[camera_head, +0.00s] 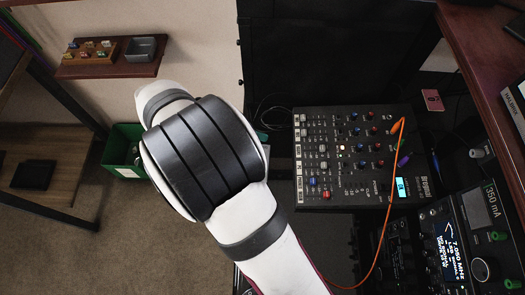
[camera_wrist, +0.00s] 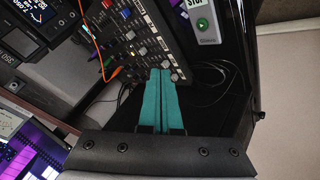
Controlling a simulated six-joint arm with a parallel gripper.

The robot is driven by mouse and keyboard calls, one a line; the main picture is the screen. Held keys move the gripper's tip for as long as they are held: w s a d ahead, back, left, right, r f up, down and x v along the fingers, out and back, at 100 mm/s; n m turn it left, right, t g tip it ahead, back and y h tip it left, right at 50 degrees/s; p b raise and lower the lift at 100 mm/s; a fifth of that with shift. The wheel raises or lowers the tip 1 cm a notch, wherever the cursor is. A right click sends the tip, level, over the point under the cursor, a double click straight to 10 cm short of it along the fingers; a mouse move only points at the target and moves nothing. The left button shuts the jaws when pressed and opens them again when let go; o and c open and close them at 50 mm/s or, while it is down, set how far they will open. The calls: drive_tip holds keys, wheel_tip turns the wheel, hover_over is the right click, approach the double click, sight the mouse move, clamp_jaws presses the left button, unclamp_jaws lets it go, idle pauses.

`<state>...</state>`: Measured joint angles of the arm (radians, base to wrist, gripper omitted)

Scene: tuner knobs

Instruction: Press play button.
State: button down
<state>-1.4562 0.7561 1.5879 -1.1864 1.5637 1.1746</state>
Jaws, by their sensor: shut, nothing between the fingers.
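In the wrist view, a green round button with a white play triangle (camera_wrist: 202,25) sits on a pale grey box (camera_wrist: 207,36) at the upper right. A white label ending in "OP" is partly cut off above it. My gripper (camera_wrist: 160,71) has two teal fingers pressed together with nothing between them. Its tips appear near the edge of the knob panel, below and left of the play button in the picture, and apart from the button. In the head view my arm hides the gripper, and I cannot make out the play button.
A black mixer panel (camera_head: 307,197) with many knobs stands right of my arm. An orange cable (camera_head: 380,245) loops from it. A radio unit (camera_head: 480,212) is at the right. A green bin (camera_head: 122,135) is on the floor at left, below a wall shelf (camera_head: 75,71).

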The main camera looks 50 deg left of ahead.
drive_tip(key=shift+f, duration=4.4)
drive_tip(key=shift+f, duration=0.4)
drive_tip(key=shift+f, duration=0.3)
drive_tip(key=shift+r, duration=0.75)
drive_tip(key=shift+r, duration=2.5)
